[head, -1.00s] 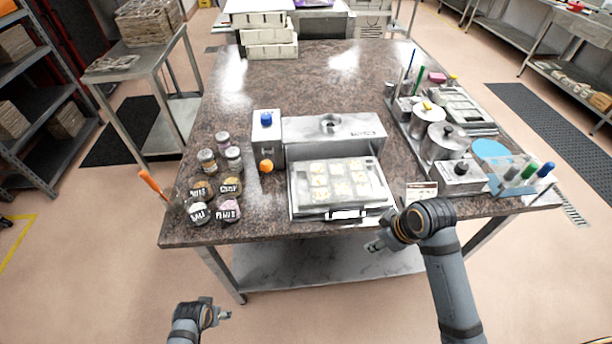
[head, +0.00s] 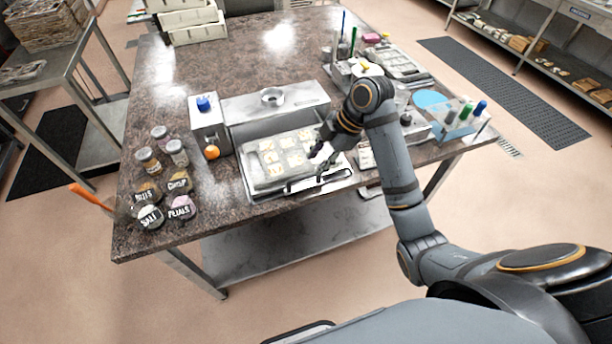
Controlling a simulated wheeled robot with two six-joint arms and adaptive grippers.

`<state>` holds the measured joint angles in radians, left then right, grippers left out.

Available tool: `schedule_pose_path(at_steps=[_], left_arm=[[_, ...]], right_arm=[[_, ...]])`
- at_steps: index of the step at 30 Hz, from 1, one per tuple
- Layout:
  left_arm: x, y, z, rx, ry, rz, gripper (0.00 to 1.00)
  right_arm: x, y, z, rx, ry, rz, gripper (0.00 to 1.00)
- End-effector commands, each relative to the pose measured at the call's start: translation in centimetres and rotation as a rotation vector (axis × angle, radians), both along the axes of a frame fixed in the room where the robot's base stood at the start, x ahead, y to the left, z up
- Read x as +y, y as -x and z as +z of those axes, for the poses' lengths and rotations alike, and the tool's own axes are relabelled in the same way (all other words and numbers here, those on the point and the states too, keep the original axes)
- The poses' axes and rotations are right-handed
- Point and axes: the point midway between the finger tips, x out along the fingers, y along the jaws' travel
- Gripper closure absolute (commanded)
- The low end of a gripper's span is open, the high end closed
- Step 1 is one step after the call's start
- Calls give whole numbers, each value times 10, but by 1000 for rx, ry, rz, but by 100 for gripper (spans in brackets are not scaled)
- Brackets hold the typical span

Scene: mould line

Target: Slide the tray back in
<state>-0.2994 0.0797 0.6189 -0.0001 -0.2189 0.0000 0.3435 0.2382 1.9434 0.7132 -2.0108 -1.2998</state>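The tray (head: 250,182) is a shallow pale metal tray holding several cream squares with yellow-orange marks. It sits in front of the steel housing (head: 245,108) at the table's front edge, with a dark-and-white handle (head: 302,187) along its front. My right gripper (head: 317,164) is over the tray's front right part, close to the handle. Its two fingers look apart with nothing between them. I cannot tell whether they touch the handle. The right wrist hides the tray's back right corner. My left gripper is out of view.
A box with a blue knob (head: 204,104) and an orange ball (head: 211,152) stand left of the tray. Several labelled jars (head: 150,217) are farther left. Metal pots and a marker holder (head: 455,128) are on the right. The table's middle back (head: 262,60) is clear.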

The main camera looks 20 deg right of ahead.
Motion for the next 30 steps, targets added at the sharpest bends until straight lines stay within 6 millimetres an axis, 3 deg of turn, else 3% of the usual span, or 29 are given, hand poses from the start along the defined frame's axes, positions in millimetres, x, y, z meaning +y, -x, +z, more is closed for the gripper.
schedule_pose_path(at_steps=[1, 5, 8, 20, 28, 30], left_arm=[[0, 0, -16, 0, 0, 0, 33], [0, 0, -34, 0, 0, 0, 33], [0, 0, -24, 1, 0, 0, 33], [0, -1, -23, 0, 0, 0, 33], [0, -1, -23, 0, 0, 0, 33], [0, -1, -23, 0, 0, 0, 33]], right_arm=[[6, -2, -19, 1, -4, 0, 64], [16, -6, -42, 0, -3, 0, 64], [21, -8, -47, 3, -3, 0, 64], [25, -11, -59, -1, 1, -1, 64], [25, -11, -59, -1, 1, -1, 100], [25, -11, -59, -1, 1, -1, 100]])
